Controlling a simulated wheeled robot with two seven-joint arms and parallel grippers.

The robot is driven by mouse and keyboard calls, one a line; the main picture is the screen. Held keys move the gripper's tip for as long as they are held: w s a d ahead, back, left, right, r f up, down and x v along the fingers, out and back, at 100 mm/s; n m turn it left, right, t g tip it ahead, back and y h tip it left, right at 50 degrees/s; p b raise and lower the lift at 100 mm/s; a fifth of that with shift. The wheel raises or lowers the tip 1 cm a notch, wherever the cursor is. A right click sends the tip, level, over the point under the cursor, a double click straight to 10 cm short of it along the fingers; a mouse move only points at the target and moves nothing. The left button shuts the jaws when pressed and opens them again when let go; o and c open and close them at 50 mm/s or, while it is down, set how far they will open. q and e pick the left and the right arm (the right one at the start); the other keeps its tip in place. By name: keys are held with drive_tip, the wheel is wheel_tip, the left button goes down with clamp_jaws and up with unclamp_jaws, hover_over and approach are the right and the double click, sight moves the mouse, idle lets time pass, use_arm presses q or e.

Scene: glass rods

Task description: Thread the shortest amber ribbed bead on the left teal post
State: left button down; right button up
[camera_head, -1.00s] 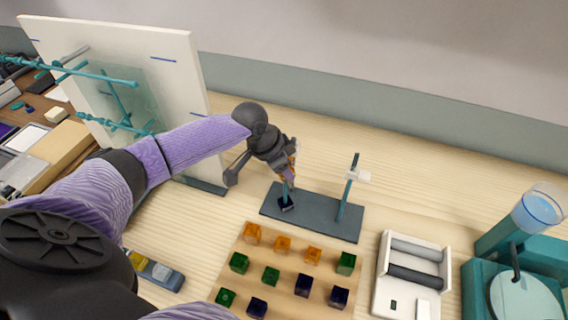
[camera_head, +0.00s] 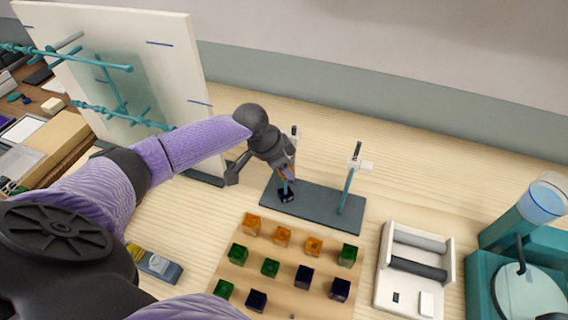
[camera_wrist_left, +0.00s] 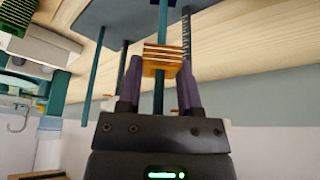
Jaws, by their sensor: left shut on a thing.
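My left gripper (camera_head: 287,180) is at the left teal post (camera_head: 294,132) of the dark base plate (camera_head: 318,207). In the left wrist view its purple fingers (camera_wrist_left: 160,82) are shut on an amber ribbed bead (camera_wrist_left: 161,60). The left teal post also shows there (camera_wrist_left: 158,98), on both sides of the bead and in line with its middle, so the bead appears to be around it. A dark blue bead (camera_head: 286,196) sits at that post's foot, below the fingers. The right teal post (camera_head: 347,188) carries no bead that I can see. My right gripper is out of view.
A wooden tray (camera_head: 262,258) in front holds several amber, green and dark blue beads. A white device with grey rollers (camera_head: 414,268) and a teal dispenser (camera_head: 510,235) stand at the right. A white panel with teal rods (camera_head: 180,75) stands behind my left arm.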

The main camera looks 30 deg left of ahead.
use_arm(q)
drive_tip(key=shift+c, duration=1)
unclamp_jaws()
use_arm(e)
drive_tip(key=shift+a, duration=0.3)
